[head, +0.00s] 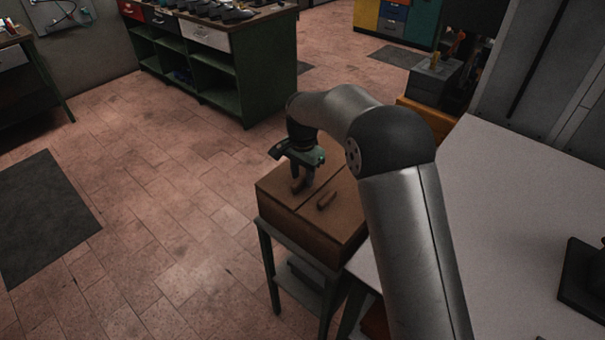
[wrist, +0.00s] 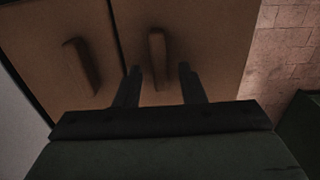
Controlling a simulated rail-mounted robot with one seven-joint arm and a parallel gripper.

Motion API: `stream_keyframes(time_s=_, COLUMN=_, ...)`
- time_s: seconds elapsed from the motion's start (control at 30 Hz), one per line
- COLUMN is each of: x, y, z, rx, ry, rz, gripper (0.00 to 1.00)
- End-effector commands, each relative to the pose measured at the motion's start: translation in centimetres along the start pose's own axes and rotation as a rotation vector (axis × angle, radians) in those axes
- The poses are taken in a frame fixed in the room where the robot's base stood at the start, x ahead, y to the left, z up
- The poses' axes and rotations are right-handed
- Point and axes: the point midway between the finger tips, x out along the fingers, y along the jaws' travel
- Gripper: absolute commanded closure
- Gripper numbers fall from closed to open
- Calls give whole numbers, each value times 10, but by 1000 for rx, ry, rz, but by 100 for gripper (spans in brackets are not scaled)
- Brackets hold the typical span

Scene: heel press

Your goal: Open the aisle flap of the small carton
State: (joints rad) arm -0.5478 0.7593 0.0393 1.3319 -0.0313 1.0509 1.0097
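The small brown carton (head: 315,230) stands on a small green stand, with both top flaps lying shut and a dark seam between them. The flap on the open-floor side (wrist: 205,25) has an upright bar handle (wrist: 157,55); the other flap (wrist: 40,30) has a similar handle (wrist: 82,68). My gripper (head: 301,178) points down over the floor-side flap. In the wrist view my gripper (wrist: 159,72) is open, with one finger on each side of that flap's handle and gaps showing between. How far the fingertips are above the flap is hard to tell.
A pale table (head: 510,190) stands close on the carton's right. A green workbench (head: 225,75) with tools on top stands behind. A grey machine (head: 435,78) is at the back right.

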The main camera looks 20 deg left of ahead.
Motion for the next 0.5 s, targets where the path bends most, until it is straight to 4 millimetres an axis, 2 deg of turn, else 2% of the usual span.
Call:
stream_keyframes(time_s=0.13, x=8, y=0, z=0, rx=0, ry=0, rz=0, gripper=64)
stream_keyframes(time_s=0.4, x=9, y=0, z=0, rx=0, ry=0, rz=-1, gripper=64)
stream_keyframes(time_s=0.5, x=9, y=0, z=0, rx=0, ry=0, rz=-1, gripper=91)
